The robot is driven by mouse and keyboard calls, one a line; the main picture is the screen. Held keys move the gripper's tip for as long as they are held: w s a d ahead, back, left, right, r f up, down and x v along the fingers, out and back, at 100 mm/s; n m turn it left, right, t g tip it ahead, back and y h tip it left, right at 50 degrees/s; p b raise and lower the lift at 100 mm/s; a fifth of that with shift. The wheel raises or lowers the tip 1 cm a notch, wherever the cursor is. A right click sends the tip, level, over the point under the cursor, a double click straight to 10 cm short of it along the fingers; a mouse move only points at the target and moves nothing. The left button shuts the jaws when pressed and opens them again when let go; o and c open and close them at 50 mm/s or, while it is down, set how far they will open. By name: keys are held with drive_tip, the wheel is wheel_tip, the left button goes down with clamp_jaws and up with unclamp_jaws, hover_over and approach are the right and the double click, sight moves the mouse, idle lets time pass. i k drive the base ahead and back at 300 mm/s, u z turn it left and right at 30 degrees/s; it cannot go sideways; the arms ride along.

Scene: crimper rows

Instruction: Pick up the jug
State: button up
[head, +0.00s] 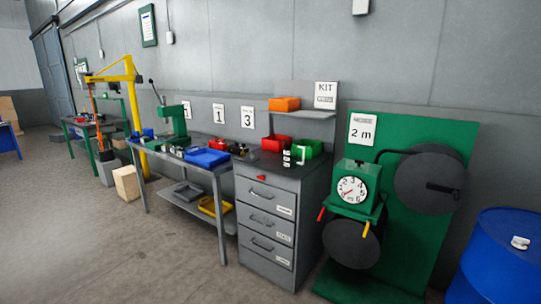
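I cannot make out a jug for certain in the head view. The small items on the workbench (221,173) are too small to name surely. My gripper is not in view, so its place and its opening are hidden.
A blue drum (503,262) fills the lower right. The concrete floor (100,240) at left front is clear.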

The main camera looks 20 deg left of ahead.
sight(290, 161)
drive_tip(key=u, duration=0.8)
drive_tip(key=i, duration=1.9)
drive_tip(key=u, duration=0.75)
